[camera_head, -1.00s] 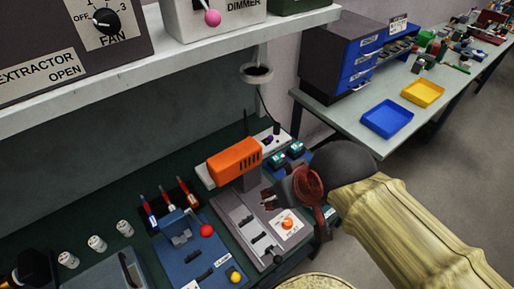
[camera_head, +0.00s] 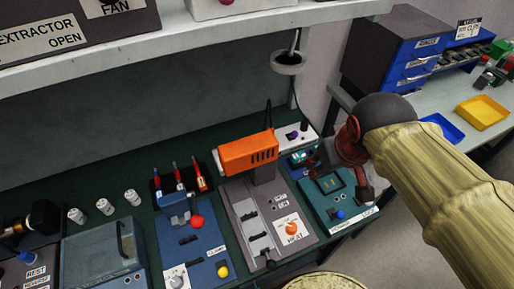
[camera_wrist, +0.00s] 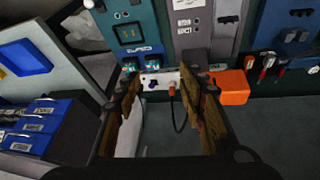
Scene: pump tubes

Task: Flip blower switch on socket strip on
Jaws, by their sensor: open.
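The white socket strip (camera_head: 299,135) lies at the back of the bench, just right of the orange blower (camera_head: 248,152). A small purple switch (camera_head: 292,135) shows on it. In the wrist view the strip (camera_wrist: 160,78) lies between my fingers, with the purple switch (camera_wrist: 152,86) left of a plug (camera_wrist: 172,89) and its dark cord. My gripper (camera_wrist: 162,77) is open and empty, its fingertips on either side of the strip in that view. I cannot tell the gap in depth. In the head view my arm partly covers the area right of the strip.
A shelf (camera_head: 200,38) overhangs the bench, and a round cup-like fitting (camera_head: 288,62) hangs above the strip.

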